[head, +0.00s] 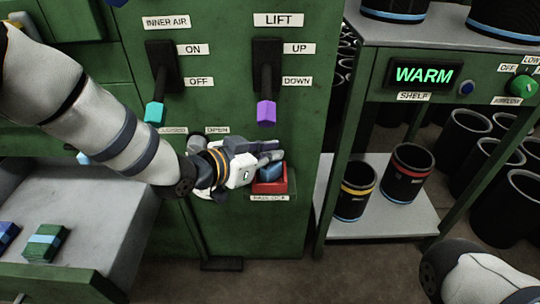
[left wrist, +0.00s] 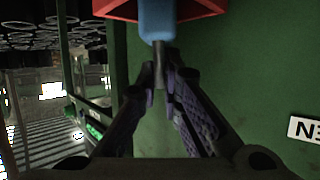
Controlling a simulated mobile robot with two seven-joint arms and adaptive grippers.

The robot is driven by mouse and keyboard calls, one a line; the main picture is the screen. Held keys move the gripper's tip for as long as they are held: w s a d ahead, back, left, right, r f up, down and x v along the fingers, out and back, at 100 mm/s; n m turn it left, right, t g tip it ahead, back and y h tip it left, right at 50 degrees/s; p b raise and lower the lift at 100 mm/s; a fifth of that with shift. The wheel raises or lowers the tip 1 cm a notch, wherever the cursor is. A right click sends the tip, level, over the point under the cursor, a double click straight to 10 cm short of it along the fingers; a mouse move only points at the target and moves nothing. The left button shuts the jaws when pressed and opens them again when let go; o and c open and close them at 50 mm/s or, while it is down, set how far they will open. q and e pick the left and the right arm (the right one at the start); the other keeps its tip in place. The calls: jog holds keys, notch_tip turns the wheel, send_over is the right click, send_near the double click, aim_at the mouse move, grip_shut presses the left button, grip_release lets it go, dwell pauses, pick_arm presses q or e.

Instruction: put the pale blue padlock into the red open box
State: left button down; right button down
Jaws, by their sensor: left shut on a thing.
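The pale blue padlock (head: 270,170) is at the red open box (head: 271,187) on the green cabinet front, above a label that seems to read PADLOCK. My left gripper (head: 268,153) is shut on the padlock. In the left wrist view the fingers (left wrist: 160,78) close on its grey shackle (left wrist: 159,55), with the blue body (left wrist: 157,20) beyond them. The red box (left wrist: 198,9) shows on both sides of the body. The body overlaps the box opening; how deep it sits is hidden. My right gripper is out of view.
A lever with a teal grip (head: 154,112) and one with a purple grip (head: 266,112) hang above my left gripper. An open drawer (head: 110,225) holding blue and green blocks is at left. A shelf (head: 390,222) with black sleeves stands at right.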

pick_arm(q)
jog(key=shift+r, duration=0.15)
jog(key=c, duration=2.1)
grip_release()
jog(key=shift+f, duration=0.2)
jog(key=shift+c, duration=0.2)
jog(key=o, duration=0.4)
